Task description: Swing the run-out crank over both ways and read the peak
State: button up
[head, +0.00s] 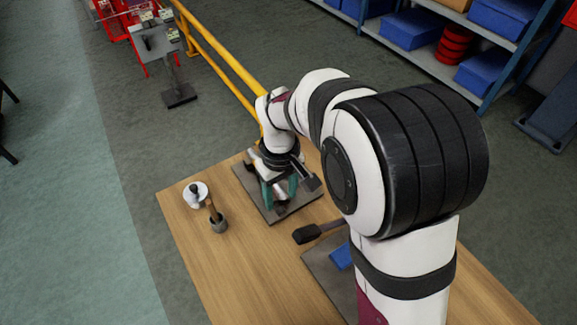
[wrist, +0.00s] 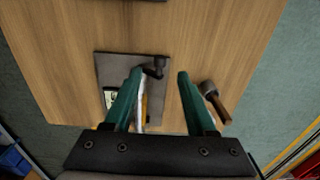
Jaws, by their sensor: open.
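A dark crank (wrist: 155,68) with an upright knob sits near one corner of a grey plate (wrist: 103,68) on the wooden table. In the wrist view its knob appears between my gripper's (wrist: 160,73) two teal fingertips, nearer the left one. I cannot tell how far below the fingertips it is. A pale dial or gauge face (wrist: 110,98) shows partly beside the left finger, too small to read. In the head view my gripper (head: 280,193) is open above the same plate (head: 246,180), and the arm hides much of the fixture.
Another grey plate (head: 322,268) with a blue block (head: 341,257) and a black-ended lever (head: 306,234) lies to the right. A yellow rail (head: 222,55) runs behind.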

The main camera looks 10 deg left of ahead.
aim_at(281, 209)
notch_tip(281, 209, down, 6)
jog(key=shift+r, duration=0.25)
grip_shut()
